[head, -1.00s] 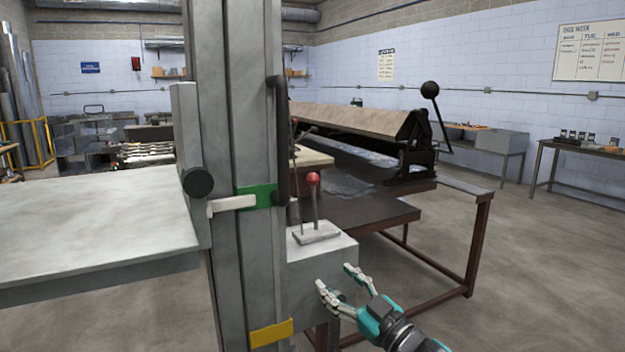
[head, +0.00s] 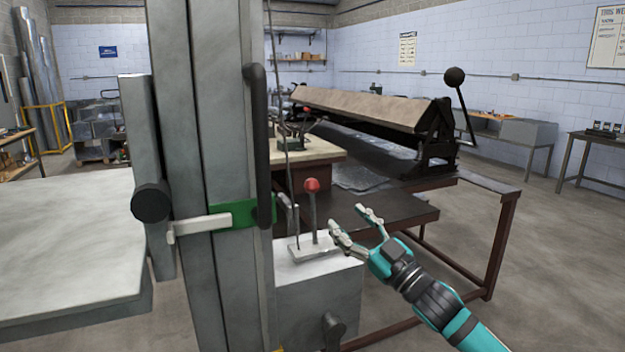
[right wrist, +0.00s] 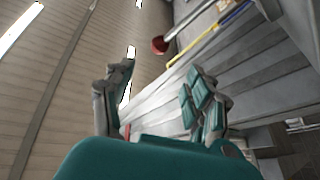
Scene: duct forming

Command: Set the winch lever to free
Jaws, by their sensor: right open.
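A lever with a red ball knob (head: 312,185) stands nearly upright on a pale plate (head: 318,247) on top of a grey box (head: 318,290), beside a tall grey mast (head: 215,90). I take it for the winch lever; no label on it can be read. My right gripper (head: 348,219) is open and empty, just right of the lever and slightly below the knob, apparently not touching it. In the right wrist view the red knob (right wrist: 158,45) shows beyond the open fingers (right wrist: 155,92). My left gripper is not in view.
The mast carries a black handle (head: 257,145) and a pale arm (head: 203,225) at a green band (head: 262,212). A grey table (head: 70,240) is at left. A folding machine (head: 370,105) on a brown frame (head: 500,245) stands behind right. Floor at far right is clear.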

